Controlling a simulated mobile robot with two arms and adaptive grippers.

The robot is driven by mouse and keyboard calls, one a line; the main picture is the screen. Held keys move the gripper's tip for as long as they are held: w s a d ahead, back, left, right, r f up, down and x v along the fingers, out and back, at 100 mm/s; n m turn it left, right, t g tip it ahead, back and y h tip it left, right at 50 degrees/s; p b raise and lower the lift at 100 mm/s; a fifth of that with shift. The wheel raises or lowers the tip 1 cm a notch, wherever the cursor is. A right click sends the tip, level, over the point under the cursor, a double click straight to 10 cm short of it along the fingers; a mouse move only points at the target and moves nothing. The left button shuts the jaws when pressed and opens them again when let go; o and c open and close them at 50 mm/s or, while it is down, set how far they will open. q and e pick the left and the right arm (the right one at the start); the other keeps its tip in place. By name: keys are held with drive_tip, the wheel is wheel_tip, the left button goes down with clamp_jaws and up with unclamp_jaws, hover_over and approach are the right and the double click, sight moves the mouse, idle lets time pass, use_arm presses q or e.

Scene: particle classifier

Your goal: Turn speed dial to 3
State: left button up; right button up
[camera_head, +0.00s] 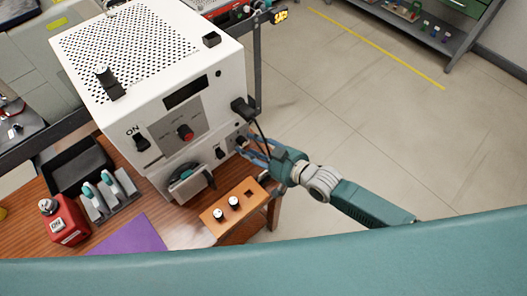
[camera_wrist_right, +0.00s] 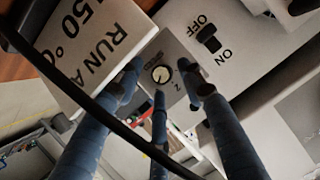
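The small round dial (camera_wrist_right: 161,74), dark-rimmed with a pale face, sits on a grey plate on the white machine in the right wrist view. A mark like a 2 or N is beside it; the dial's setting is too small to read. My right gripper (camera_wrist_right: 161,88) has its blue fingers spread around the dial, apart from one another; I cannot tell whether any touches it. In the head view my right gripper (camera_head: 247,146) is at the lower right of the machine's front (camera_head: 205,105), and its fingers largely hide the dial there. My left gripper is not in view.
A black ON/OFF switch (camera_wrist_right: 209,38) is close to the dial. A dark cable (camera_wrist_right: 85,95) crosses the wrist view in front of the gripper. Open floor lies to the right.

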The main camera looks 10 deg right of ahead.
drive_tip(key=v, duration=1)
drive_tip(key=shift+s+d+r, duration=0.15)
drive_tip(key=shift+s+r, duration=0.1)
drive_tip(key=shift+s, duration=0.05)
